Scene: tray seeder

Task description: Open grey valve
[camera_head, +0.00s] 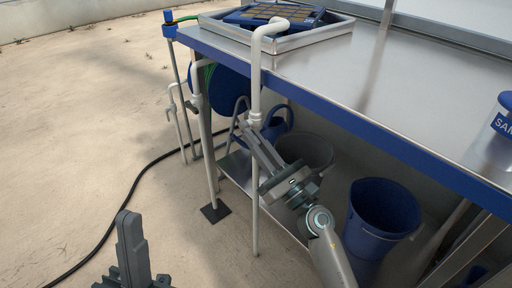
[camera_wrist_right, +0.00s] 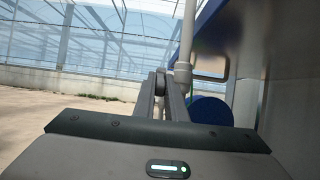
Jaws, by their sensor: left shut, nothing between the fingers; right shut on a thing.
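The grey valve (camera_head: 255,119) sits on an upright white pipe (camera_head: 256,85) in front of the bench's left end. In the right wrist view the valve's light grey body (camera_wrist_right: 183,72) stands just right of the fingertips. My right gripper (camera_head: 246,130) reaches up to the valve from below right and is shut on its handle (camera_wrist_right: 160,76), which is mostly hidden between the fingers. My left gripper (camera_head: 128,222) is shut and empty over the floor at the lower left, away from the valve.
The steel bench (camera_head: 345,75) with its blue edge lies above and right of my right arm. A blue bucket (camera_head: 380,215), a grey bucket (camera_head: 303,150) and a blue watering can (camera_head: 277,124) are beneath it. A black hose (camera_head: 128,205) crosses the open floor at left.

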